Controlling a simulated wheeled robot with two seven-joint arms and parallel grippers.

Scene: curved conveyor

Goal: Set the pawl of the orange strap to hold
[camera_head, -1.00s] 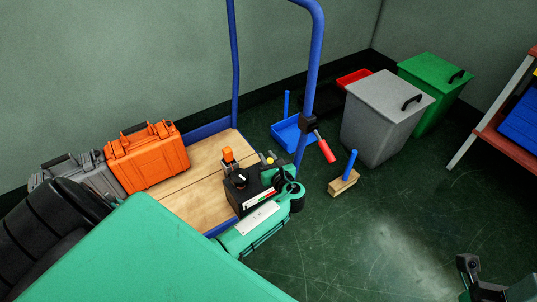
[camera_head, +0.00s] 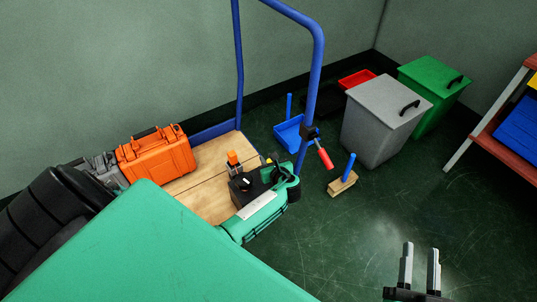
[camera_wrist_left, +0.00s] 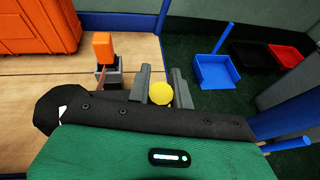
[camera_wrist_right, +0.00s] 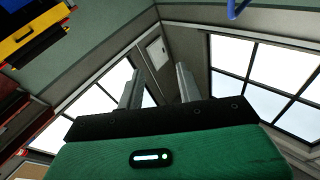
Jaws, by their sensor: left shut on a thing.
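A small orange piece on a grey base (camera_head: 233,157) stands on the wooden deck of the blue trolley. In the left wrist view this orange piece (camera_wrist_left: 104,47) stands upright on its grey metal base, left of my left fingers. My left gripper (camera_head: 268,161) is over the deck's right edge, just right of that piece and apart from it. In the left wrist view its fingers are around a round yellow piece (camera_wrist_left: 160,93) and shut on it. What lies below the yellow piece is hidden. My right gripper (camera_head: 420,268) is raised at lower right, open and empty.
An orange case (camera_head: 156,155) and a grey case (camera_head: 105,168) stand at the deck's left. The trolley's blue handle (camera_head: 318,70) rises behind my left gripper. A red-handled tool (camera_head: 324,158), a blue tray (camera_head: 289,133) and bins (camera_head: 384,122) are beyond.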

